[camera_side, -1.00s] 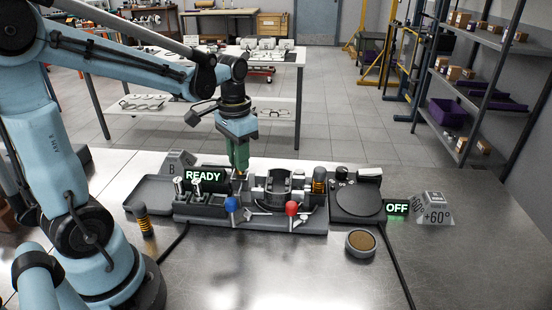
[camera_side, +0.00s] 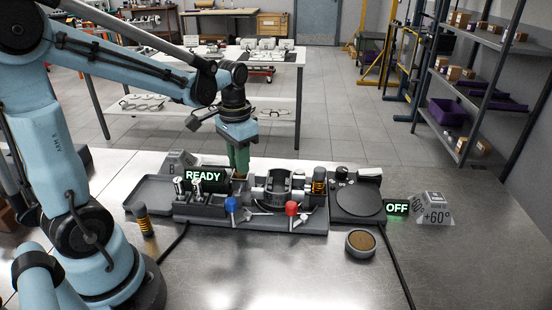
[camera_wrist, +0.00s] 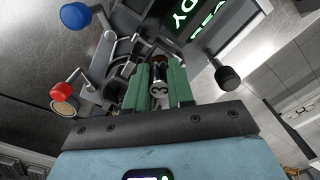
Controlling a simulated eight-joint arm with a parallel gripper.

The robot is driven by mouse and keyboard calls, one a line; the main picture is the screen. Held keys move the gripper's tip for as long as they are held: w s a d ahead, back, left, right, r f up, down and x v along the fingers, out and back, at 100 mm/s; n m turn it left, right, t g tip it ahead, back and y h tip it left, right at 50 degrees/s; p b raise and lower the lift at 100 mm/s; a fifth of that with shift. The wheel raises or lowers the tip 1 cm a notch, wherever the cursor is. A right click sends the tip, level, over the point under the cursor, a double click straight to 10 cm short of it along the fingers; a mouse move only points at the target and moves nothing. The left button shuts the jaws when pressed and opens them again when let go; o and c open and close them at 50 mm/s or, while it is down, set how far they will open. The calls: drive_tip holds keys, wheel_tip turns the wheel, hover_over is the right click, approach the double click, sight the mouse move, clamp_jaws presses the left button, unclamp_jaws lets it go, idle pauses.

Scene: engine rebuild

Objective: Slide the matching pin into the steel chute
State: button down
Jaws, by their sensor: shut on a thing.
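My gripper has green fingers (camera_side: 238,158) and is low over the fixture, just right of the READY display, in the side view.
The fixture carries a blue knob (camera_side: 231,204), a red knob (camera_side: 291,208) and a lit READY display (camera_side: 204,176). A black turntable (camera_side: 357,203) stands at right, an empty grey tray (camera_side: 155,193) at left. A round tin (camera_side: 360,243) sits in front. The bench front is mostly clear.

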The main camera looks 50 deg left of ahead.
drive_tip(key=shift+f, duration=0.5)
idle(0.3)
idle(0.4)
drive_tip(key=shift+c, duration=2.4)
unclamp_jaws()
drive_tip(key=shift+r, duration=4.05)
drive_tip(key=s+d+f+t, duration=0.3)
drive_tip(key=d+t, duration=0.4)
drive_tip(key=d, duration=0.1)
drive_tip(key=shift+d, duration=0.4)
